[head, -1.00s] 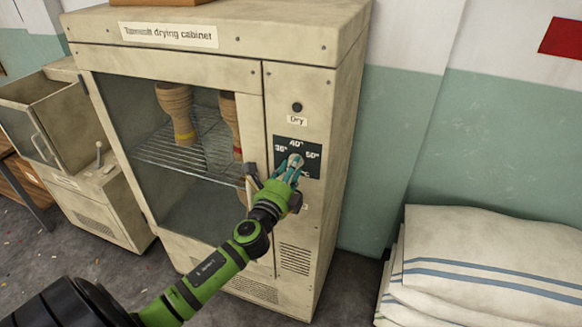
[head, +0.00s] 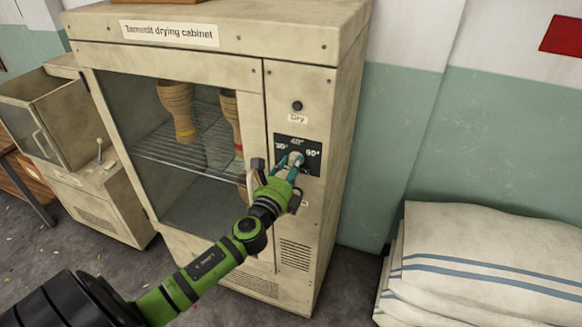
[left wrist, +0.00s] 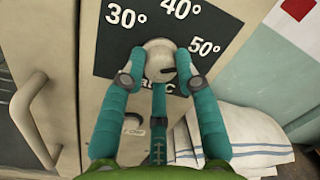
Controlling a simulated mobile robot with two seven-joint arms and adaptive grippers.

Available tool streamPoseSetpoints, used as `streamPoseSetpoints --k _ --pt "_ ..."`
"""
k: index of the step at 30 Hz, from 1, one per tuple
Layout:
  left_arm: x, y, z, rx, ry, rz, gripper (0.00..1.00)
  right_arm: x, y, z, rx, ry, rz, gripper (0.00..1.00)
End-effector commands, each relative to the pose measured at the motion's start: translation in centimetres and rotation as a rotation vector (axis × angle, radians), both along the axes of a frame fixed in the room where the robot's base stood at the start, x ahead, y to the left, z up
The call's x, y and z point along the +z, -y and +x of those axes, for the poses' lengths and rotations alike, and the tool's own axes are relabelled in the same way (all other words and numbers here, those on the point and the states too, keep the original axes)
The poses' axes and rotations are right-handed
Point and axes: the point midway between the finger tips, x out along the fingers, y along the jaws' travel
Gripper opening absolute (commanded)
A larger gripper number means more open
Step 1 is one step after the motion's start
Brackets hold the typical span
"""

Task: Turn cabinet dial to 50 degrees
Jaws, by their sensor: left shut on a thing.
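The drying cabinet (head: 225,55) stands ahead with a black dial panel (head: 312,160) on its right column. In the left wrist view the panel (left wrist: 100,60) reads 30°, 40° and 50°. The fingers hide most of the dial in the head view. My right gripper is out of view.
Two goblet drums (head: 176,108) hang or stand inside the cabinet near a wire shelf (head: 165,150). A door handle (left wrist: 33,120) is left of the panel. Folded white sacks (head: 480,265) are stacked at the right. A second cabinet (head: 90,200) stands at the left.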

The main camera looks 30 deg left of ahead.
Motion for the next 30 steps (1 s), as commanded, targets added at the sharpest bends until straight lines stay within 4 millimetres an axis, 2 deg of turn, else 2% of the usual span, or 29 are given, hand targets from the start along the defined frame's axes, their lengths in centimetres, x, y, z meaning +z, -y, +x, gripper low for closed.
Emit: streamPoseSetpoints --k 1,2,3,13,17,20,30 --pt "0.3 -0.2 0.1 0.004 0.006 0.005 0.0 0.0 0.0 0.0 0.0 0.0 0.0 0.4" --pt "0.4 -0.2 0.1 0.004 0.006 0.005 0.4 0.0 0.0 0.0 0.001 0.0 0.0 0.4" --pt "0.4 -0.2 0.1 0.004 0.006 0.004 0.56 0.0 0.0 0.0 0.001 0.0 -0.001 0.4" --pt "0.1 -0.1 0.0 0.001 0.002 0.0 0.56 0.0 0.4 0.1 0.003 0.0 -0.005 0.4" --pt "-0.1 0.1 -0.8 0.001 0.001 -0.001 0.56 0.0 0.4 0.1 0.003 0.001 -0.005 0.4" --pt "-0.2 0.4 -2.1 0.001 -0.001 -0.001 0.56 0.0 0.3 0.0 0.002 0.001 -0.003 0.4" --pt "-0.6 1.7 -8.7 0.002 0.001 0.0 0.56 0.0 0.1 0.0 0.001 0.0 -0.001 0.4"
